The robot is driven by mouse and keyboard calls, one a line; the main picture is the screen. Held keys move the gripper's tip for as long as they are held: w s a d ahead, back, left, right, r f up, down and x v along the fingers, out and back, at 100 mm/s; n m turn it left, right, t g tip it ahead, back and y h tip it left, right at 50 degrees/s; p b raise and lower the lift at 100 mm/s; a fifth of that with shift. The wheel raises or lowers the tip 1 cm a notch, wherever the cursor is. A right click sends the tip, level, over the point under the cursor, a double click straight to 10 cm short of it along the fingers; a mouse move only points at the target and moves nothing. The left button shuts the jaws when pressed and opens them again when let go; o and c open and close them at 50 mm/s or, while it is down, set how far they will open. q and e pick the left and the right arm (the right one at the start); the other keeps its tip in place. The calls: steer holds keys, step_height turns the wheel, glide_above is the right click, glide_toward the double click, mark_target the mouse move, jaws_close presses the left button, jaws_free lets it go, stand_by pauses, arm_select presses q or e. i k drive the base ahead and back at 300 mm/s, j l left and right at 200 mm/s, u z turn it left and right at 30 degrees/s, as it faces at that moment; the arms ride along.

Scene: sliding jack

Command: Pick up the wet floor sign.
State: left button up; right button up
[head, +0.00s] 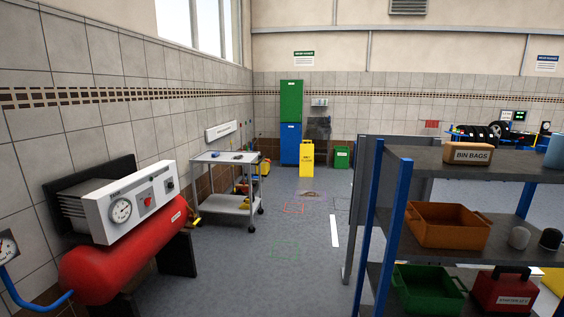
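The wet floor sign (306,158) is a yellow upright board with dark lettering. It stands on the grey floor in the far middle of the head view, in front of the blue lower cabinet and near the back wall. Its whole front face shows. Neither of my grippers shows in the head view, and nothing is seen touching the sign.
A grey trolley (226,158) and a red compressor (115,262) line the left wall. A shelf unit with blue posts (391,232) fills the right foreground. A green bin (342,157) stands right of the sign. Floor (305,240) between trolley and shelf is open.

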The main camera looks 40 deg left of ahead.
mark_target(307, 150)
steer(key=u, duration=0.95)
steer(key=i+j+u, duration=0.25)
steer(key=i, duration=0.4)
steer(key=i+u, duration=0.3)
steer(key=i, duration=0.3)
steer(key=i+j+z, duration=0.2)
steer(key=i, duration=0.65)
steer(key=i+z, duration=0.4)
steer(key=i, duration=1.2)
